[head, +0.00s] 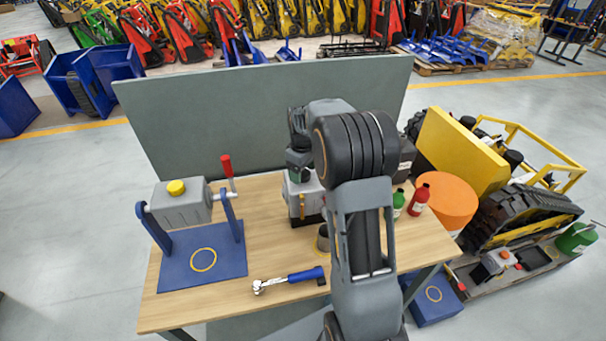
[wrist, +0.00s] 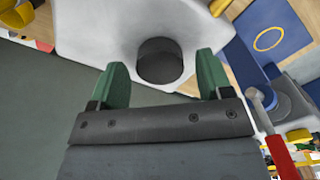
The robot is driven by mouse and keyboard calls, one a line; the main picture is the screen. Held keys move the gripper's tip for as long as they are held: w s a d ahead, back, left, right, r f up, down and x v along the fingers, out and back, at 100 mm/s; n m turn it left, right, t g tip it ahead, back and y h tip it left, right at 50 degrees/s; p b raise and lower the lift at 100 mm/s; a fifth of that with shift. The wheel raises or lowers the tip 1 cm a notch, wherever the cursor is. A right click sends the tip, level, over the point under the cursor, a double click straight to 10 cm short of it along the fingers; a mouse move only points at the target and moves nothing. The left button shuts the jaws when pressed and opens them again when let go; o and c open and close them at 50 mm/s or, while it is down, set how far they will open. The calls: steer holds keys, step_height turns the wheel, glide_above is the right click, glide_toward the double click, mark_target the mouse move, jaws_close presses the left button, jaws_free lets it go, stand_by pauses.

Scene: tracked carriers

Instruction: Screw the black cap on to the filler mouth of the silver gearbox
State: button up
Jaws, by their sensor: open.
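The silver gearbox (head: 309,204) stands on the wooden table, partly hidden behind my arm in the head view. Its pale body (wrist: 95,32) fills the upper middle of the wrist view. A dark cylinder that looks like the black cap (wrist: 160,62) stands on that body. I cannot tell how tightly it sits on the filler mouth, which is hidden. My gripper (wrist: 164,68) is open, with one green finger on either side of the cylinder and a visible gap at each side. In the head view my gripper (head: 299,174) is just above the gearbox, mostly hidden by my arm.
A blue stand (head: 185,272) at the table's left holds a grey housing (head: 183,208) with a yellow cap and a red-handled crank. A blue-handled wrench (head: 290,280) lies in front. Green and red bottles (head: 418,199) stand right. A grey panel (head: 250,110) rises behind.

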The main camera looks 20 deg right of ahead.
steer(key=n, duration=0.4)
steer(key=shift+n, duration=0.3)
steer(key=n, duration=0.5)
steer(key=c, duration=0.7)
steer(key=m, duration=0.3)
steer(key=shift+m, duration=0.4)
steer(key=shift+c, duration=0.4)
steer(key=m, duration=0.5)
steer(key=shift+m, duration=0.3)
